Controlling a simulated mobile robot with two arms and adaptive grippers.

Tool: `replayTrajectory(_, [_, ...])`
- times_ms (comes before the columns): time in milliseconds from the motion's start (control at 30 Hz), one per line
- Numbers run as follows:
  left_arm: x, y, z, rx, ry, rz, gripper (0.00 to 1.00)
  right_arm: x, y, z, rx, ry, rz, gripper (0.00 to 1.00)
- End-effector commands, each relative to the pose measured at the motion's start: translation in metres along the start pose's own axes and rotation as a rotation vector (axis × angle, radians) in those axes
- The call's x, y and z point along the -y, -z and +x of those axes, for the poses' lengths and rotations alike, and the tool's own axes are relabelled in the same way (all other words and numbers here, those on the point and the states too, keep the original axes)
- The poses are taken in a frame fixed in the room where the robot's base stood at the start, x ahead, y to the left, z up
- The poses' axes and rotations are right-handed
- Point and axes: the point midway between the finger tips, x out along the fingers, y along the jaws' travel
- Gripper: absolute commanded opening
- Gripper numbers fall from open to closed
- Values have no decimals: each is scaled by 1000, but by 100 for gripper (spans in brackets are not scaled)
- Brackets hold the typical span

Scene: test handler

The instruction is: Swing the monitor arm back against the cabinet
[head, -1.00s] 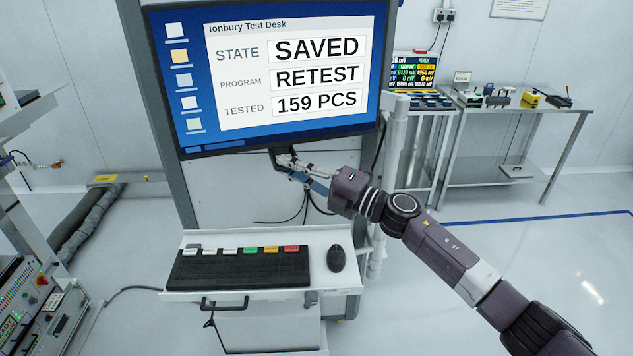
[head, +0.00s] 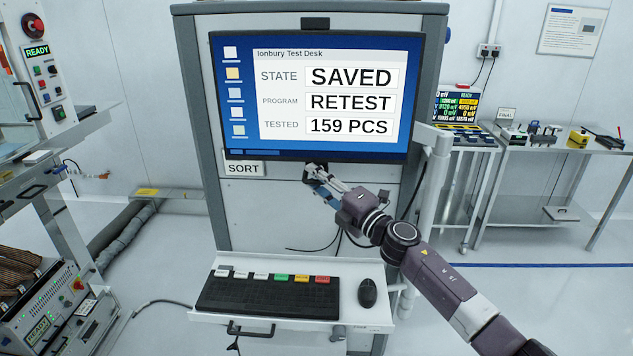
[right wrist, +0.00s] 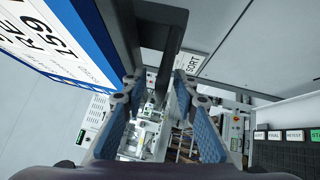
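The monitor (head: 315,50) hangs in front of the grey cabinet (head: 213,190), nearly square to it and within its width. Its screen reads SAVED, RETEST, 159 PCS. A dark handle (head: 312,168) hangs below the monitor's lower edge. My right gripper (head: 322,181) is at this handle. In the right wrist view, the dark bar (right wrist: 168,50) of the handle runs down between the spread fingers (right wrist: 156,80), with gaps beside it, so the gripper looks open around it. My left gripper is out of view.
A SORT label (head: 243,169) shows on the cabinet below the monitor. A shelf with a keyboard (head: 265,297) and mouse (head: 367,292) juts out underneath. A test rack (head: 40,290) stands at left, a bench (head: 560,145) at right. A white post (head: 432,190) stands beside the cabinet.

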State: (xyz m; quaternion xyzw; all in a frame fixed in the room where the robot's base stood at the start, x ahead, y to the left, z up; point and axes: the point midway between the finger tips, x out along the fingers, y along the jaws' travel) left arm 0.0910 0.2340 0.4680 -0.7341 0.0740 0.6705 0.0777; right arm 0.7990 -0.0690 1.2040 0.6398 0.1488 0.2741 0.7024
Motion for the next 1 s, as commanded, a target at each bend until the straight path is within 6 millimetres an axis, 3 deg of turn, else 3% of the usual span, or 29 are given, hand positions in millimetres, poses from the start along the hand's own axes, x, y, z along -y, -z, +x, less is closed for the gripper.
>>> replayTrajectory(233, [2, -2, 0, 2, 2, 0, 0, 2, 1, -3, -3, 3, 0, 27])
replayTrajectory(367, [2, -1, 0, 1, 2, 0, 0, 4, 0, -14, -3, 4, -1, 27])
replayTrajectory(800, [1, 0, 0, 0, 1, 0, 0, 4, 1, -92, -3, 5, 1, 27])
replayTrajectory(1000, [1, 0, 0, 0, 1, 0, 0, 3, 0, -113, -2, 3, 1, 27])
